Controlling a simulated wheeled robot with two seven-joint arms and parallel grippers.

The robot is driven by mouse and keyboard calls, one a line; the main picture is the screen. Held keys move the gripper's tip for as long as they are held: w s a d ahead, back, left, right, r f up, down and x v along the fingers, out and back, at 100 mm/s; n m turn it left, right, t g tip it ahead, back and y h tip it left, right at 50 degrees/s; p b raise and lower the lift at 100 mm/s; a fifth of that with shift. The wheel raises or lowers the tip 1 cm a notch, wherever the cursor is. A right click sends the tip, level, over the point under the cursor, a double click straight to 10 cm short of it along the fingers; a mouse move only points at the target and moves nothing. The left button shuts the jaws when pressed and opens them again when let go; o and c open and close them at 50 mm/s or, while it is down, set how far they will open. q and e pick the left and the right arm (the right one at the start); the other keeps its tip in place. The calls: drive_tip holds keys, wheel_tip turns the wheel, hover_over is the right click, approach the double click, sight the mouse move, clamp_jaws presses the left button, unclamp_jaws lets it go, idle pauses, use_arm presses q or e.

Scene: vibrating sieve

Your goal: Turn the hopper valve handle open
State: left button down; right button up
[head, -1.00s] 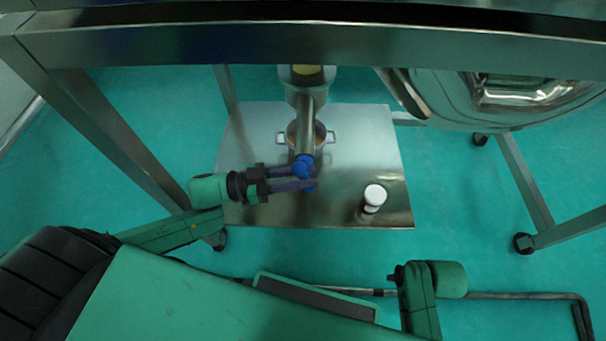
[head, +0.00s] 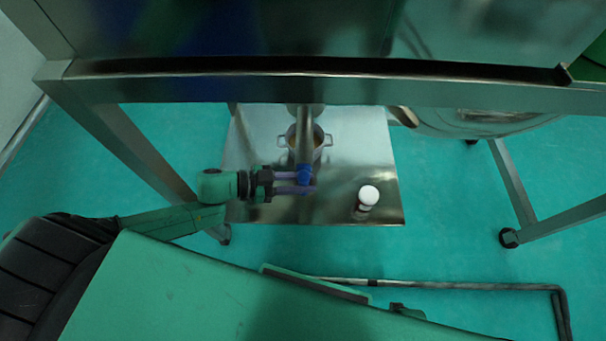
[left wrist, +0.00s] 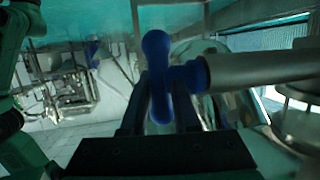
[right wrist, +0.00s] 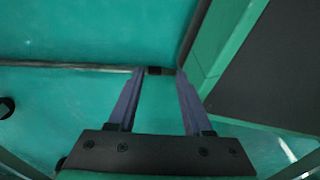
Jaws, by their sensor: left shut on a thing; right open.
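The blue valve handle (head: 304,174) sits at the lower end of the hopper's metal outlet pipe (head: 303,140). In the left wrist view the handle (left wrist: 157,80) stands upright between the fingers, joined to the grey pipe (left wrist: 262,70) on the right. My left gripper (head: 305,183) is shut on the handle, coming from the left side. My right gripper (right wrist: 160,75) is open and empty over the green floor in the right wrist view. It is not visible in the head view now.
A pot with two handles (head: 325,141) stands under the pipe on a metal plate (head: 375,150). A white-capped bottle (head: 367,197) is at the plate's front right. A steel frame beam (head: 330,91) crosses above. Open floor (head: 450,240) lies to the right.

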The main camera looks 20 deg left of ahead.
drive_tip(key=shift+s+d+f, duration=0.1)
drive_tip(key=shift+s+f, duration=0.05)
drive_tip(key=shift+s, duration=0.3)
use_arm(q)
drive_tip(key=c, duration=0.9)
unclamp_jaws()
drive_tip(key=shift+c, duration=0.2)
drive_tip(key=shift+a, duration=0.1)
drive_tip(key=p+v, duration=0.1)
drive_tip(key=v, duration=0.6)
drive_tip(key=shift+p, duration=0.4)
use_arm(e)
drive_tip(key=s, duration=0.4)
drive_tip(key=shift+d, duration=0.4)
use_arm(q)
drive_tip(key=shift+s+a+r, duration=0.1)
